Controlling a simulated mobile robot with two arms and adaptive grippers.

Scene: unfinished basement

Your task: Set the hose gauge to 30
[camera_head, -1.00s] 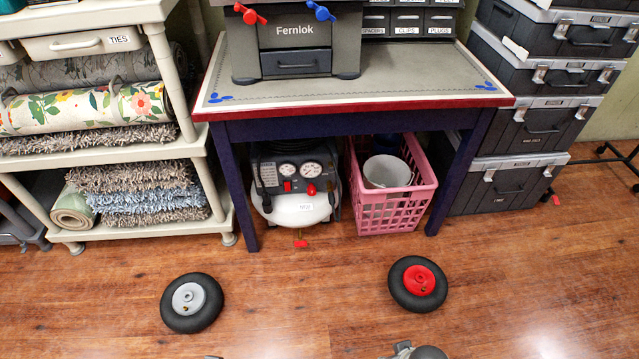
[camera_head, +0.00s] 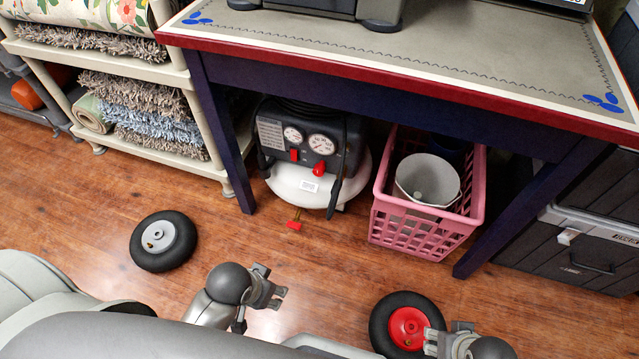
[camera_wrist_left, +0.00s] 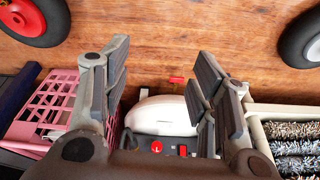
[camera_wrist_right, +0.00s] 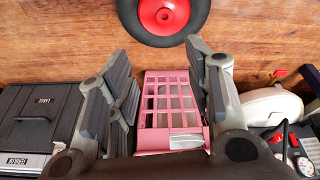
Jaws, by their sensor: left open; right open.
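The air compressor (camera_head: 318,190), with a white tank and dark panel, stands on the floor under the table. Its panel has a left gauge (camera_head: 293,135) and a right gauge (camera_head: 321,144); the needle readings are too small to tell. Below them are a red switch (camera_head: 294,155) and a red knob (camera_head: 319,169). A red drain valve (camera_head: 294,225) sits low in front. My left gripper (camera_head: 268,288) is open and empty, in front of the compressor and apart from it. My right gripper (camera_head: 455,335) is open and empty near the red-hubbed wheel.
A table (camera_head: 400,75) overhangs the compressor, its leg (camera_head: 222,130) close on the left. A pink basket (camera_head: 425,230) holding a white bucket (camera_head: 428,180) stands to the right. A grey-hubbed wheel (camera_head: 163,241) and a red-hubbed wheel (camera_head: 406,328) lie on the floor.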

